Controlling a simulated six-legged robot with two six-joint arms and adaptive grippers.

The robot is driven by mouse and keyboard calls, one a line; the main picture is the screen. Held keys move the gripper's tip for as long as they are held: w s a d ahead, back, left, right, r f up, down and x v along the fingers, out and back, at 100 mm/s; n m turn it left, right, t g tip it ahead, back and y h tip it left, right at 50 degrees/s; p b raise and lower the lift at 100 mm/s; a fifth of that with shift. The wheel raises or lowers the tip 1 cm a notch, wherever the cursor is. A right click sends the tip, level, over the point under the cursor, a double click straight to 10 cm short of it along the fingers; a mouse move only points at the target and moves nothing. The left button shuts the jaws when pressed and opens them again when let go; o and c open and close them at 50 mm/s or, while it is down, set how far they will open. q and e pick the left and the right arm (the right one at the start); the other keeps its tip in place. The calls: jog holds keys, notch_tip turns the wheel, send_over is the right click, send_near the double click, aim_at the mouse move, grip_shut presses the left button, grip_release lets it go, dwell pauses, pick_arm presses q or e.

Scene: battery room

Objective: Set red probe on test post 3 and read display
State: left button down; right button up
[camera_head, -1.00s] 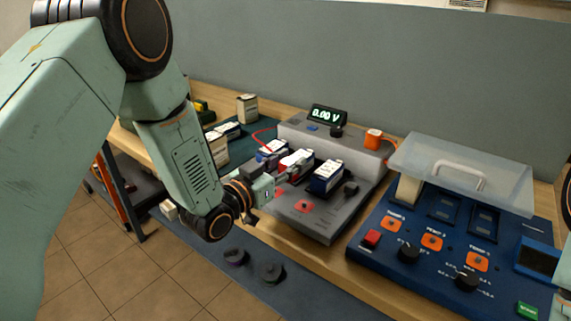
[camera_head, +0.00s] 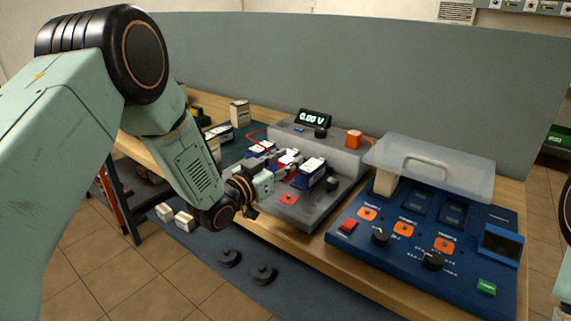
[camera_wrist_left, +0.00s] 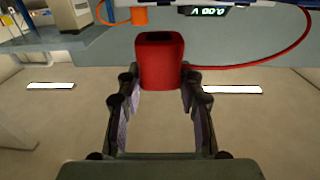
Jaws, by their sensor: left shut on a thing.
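My left gripper (camera_head: 272,179) is over the grey test unit (camera_head: 318,206), beside the battery blocks. In the left wrist view the left gripper (camera_wrist_left: 160,95) is shut on the red probe (camera_wrist_left: 160,62), with a red cable (camera_wrist_left: 285,57) running off to the right. In the head view the probe is hard to tell apart from the gripper and blocks. The display (camera_head: 314,117) on the unit reads 0.00 V. A dark blue battery block with a white top (camera_head: 311,172) stands just right of the gripper. I cannot make out the post numbers or whether the probe touches a post.
An orange piece (camera_head: 353,139) sits on the unit's raised back. A blue control panel (camera_head: 345,247) with knobs and a clear handled cover (camera_head: 430,170) stands to the right. A grey partition (camera_head: 400,75) rises behind the bench. Black round weights (camera_head: 262,273) lie below at the front.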

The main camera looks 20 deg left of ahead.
pick_arm(q)
jog(key=shift+w+d+f, duration=0.1)
jog(key=shift+f, duration=0.1)
jog(key=shift+d+f+b, duration=0.25)
jog(key=shift+d+b, duration=0.1)
jog(key=shift+d, duration=0.1)
jog(key=shift+f+b, duration=0.25)
jog(key=shift+b, duration=0.05)
jog(key=f+b, duration=0.1)
jog(key=a+f+b, duration=0.1)
jog(key=f, duration=0.1)
jog(key=shift+a, duration=0.1)
jog(key=shift+w+f+b, duration=0.1)
jog(key=shift+f+b, duration=0.2)
jog(key=shift+f, duration=0.15)
jog(key=shift+d+f+b, duration=0.25)
jog(key=shift+d+b, duration=0.05)
jog(key=shift+d, duration=0.15)
jog(key=shift+a+f, duration=0.1)
jog(key=shift+a, duration=0.2)
jog(key=shift+d, duration=0.1)
pick_arm(e)
notch_tip(320, 180, down, 5)
jog(key=shift+w+d+r, duration=0.15)
jog(key=shift+r, duration=0.05)
pick_arm(q)
jog(key=shift+d, duration=0.15)
pick_arm(e)
jog(key=shift+d, duration=0.1)
